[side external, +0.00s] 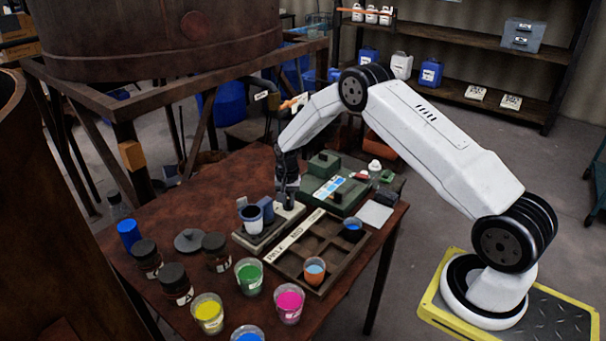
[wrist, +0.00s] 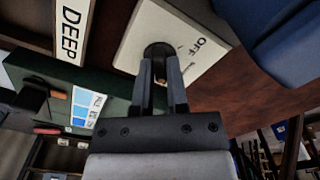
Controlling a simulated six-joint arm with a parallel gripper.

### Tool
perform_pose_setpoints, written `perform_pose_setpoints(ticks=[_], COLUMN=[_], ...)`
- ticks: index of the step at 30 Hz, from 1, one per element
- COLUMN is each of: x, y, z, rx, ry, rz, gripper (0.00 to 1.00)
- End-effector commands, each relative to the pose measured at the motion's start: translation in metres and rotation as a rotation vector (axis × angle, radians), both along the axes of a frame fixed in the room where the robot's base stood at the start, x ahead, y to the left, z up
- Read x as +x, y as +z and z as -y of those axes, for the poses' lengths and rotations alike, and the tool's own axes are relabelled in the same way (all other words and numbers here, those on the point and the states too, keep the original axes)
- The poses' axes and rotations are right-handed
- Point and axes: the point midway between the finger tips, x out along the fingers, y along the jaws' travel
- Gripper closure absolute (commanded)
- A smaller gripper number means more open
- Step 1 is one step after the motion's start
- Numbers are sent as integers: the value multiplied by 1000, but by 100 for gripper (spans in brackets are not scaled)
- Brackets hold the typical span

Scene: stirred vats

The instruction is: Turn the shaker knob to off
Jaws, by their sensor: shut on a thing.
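The shaker (side external: 262,236) is a low box with a cream top, standing near the middle of the wooden table. Its cream panel (wrist: 190,22) fills the upper middle of the wrist view and carries an "OFF" label (wrist: 210,46). The dark round knob (wrist: 157,50) sits on this panel. My gripper (wrist: 161,68) points down at the panel and is shut on the knob, one finger on each side. In the side view my gripper (side external: 288,203) hides the knob. The knob's pointer cannot be made out.
Blue cups (side external: 252,217) stand on the shaker beside my gripper. A compartment tray (side external: 289,262) with a "PALE MID" strip lies in front, holding cups. A green device (side external: 334,191) stands behind. Jars and paint cups, such as the green one (side external: 249,275), crowd the front left.

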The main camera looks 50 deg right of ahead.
Motion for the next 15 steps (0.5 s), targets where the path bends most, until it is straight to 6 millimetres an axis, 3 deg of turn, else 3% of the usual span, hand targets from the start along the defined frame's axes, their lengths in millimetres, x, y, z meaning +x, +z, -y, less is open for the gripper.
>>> perform_pose_setpoints(ticks=[15], x=[-1], y=[0], z=[0], rx=[2], ry=[446], rz=[-2], gripper=[100])
